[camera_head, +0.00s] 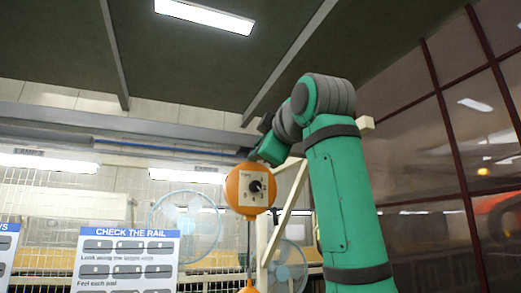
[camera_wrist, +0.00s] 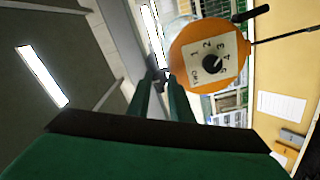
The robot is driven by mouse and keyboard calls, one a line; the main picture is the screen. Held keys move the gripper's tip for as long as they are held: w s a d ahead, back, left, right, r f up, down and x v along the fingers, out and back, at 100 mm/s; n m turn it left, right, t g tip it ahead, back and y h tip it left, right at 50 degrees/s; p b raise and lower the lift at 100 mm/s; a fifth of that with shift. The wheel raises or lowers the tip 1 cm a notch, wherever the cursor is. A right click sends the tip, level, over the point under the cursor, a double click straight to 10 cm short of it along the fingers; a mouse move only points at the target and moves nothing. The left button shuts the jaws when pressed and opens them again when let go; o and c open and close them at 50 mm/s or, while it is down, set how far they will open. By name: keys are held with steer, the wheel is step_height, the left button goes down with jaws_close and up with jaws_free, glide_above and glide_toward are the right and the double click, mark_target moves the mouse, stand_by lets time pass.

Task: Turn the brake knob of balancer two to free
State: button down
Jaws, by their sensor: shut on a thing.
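An orange round balancer (camera_head: 232,190) hangs in the middle of the head view. Its pale dial plate carries numbers 1 to 5, a small word too small to read surely, and a black knob (camera_head: 255,186). In the wrist view the balancer (camera_wrist: 185,45) is sideways, and the knob (camera_wrist: 212,63) shows clear of my fingers. The knob's pale mark seems to point toward the 4 and 5 side. My gripper (camera_wrist: 161,76) is shut on a small dark part at the balancer's edge. I cannot tell what this part is; the fingertips partly hide it.
Two fans (camera_head: 187,225) (camera_head: 288,266) stand behind. A "CHECK THE RAIL" board (camera_head: 127,236) stands at lower left. A pale diagonal post (camera_head: 288,212) passes close to my arm. The space left of the balancer looks open.

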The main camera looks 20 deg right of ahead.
steer(key=c, duration=1.6)
jaws_free()
steer(key=shift+w, duration=0.1)
steer(key=s, duration=1.1)
steer(key=shift+d+f, duration=0.15)
steer(key=shift+d, duration=0.05)
steer(key=shift+w, duration=0.15)
